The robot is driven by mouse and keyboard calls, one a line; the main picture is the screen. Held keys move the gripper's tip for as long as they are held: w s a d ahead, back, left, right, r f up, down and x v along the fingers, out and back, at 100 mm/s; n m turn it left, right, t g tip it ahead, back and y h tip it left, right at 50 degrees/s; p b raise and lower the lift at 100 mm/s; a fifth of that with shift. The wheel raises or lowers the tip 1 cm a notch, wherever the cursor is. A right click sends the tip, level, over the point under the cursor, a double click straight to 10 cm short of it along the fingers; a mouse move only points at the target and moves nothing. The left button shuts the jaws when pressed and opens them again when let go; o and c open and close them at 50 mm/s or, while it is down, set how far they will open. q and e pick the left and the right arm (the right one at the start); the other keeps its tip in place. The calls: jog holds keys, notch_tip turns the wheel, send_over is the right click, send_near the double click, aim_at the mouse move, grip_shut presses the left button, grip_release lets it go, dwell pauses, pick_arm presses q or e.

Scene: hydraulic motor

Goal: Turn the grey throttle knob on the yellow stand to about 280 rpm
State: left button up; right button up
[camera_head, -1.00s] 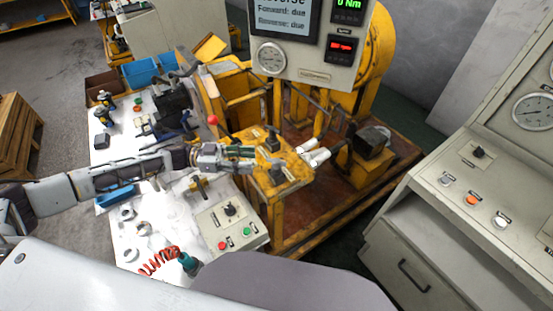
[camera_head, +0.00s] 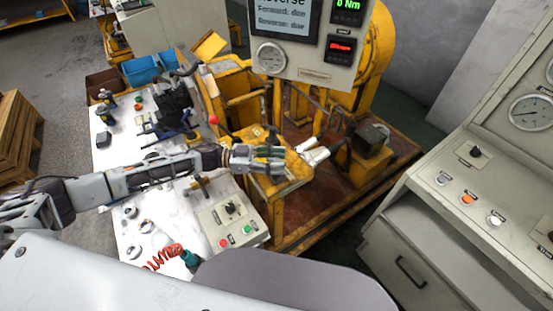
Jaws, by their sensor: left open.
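The yellow stand (camera_head: 292,184) is in the middle of the head view, right of the white bench. My left gripper (camera_head: 279,158) reaches in from the left over the top of the stand, its fingers pointing right. It is open, with nothing clearly seen between the fingers. A small dark control (camera_head: 272,136) stands just behind the fingers on the stand's top. The throttle knob cannot be made out for certain; my fingers cover part of the stand's top. The red readout (camera_head: 341,47) on the overhead panel is too blurred to read. My right gripper is out of view.
A red ball-topped lever (camera_head: 213,119) stands behind my left wrist. A control box (camera_head: 231,226) with a dark knob and red and green buttons sits in front. Pale cylindrical parts (camera_head: 314,155) lie close right of the fingers. A grey console (camera_head: 440,205) stands at right.

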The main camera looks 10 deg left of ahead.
pick_arm(q)
jog(key=shift+c, duration=0.3)
grip_shut()
jog(key=shift+r+n+t+p, duration=0.15)
jog(key=shift+n+t+p, duration=0.3)
jog(key=shift+p, duration=0.25)
jog(key=shift+n+t+y+p, duration=0.4)
jog(key=shift+n+t+p, duration=0.15)
jog(key=shift+t+p, duration=0.45)
